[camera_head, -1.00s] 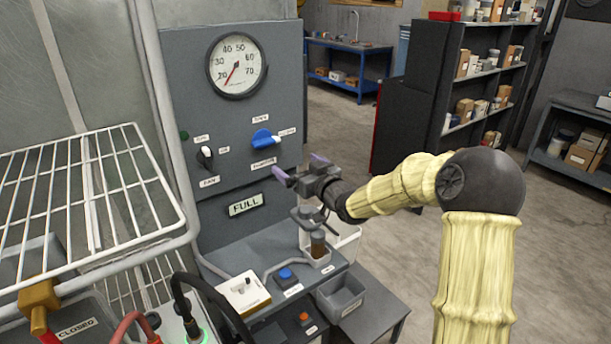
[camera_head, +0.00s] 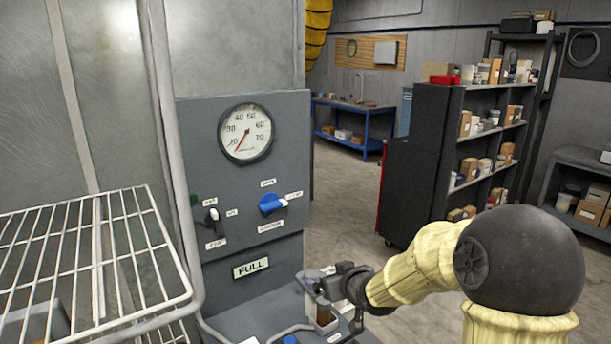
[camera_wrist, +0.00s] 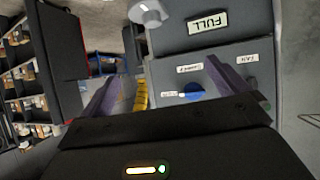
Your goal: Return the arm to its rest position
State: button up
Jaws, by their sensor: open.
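My arm, in pale yellow covers with a dark elbow, reaches in from the right of the head view. My gripper (camera_head: 320,279) is low in front of the grey control panel (camera_head: 225,120), right of the FULL label (camera_head: 251,267). In the wrist view my gripper (camera_wrist: 165,80) has its two purple fingers spread wide with nothing between them. The panel appears upside down there, with the blue knob (camera_wrist: 194,90) seen between the fingers.
A white wire rack (camera_head: 95,255) stands at the left. The round gauge (camera_head: 246,133) and the blue knob (camera_head: 272,204) are on the panel. A dark shelf unit (camera_head: 420,165) and a blue bench (camera_head: 352,120) stand behind. Open floor (camera_head: 345,190) lies between panel and shelves.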

jog(key=s+d+f+m+g+h+p, duration=0.1)
jog(key=s+d+g, duration=0.3)
jog(key=s, duration=0.8)
jog(key=s+d+f+m+g+h+p, duration=0.1)
jog(key=s+d+f+m+g+h, duration=0.2)
jog(key=s, duration=1)
jog(key=shift+s+d+g, duration=0.25)
jog(key=shift+d+g, duration=0.35)
jog(key=shift+g, duration=0.1)
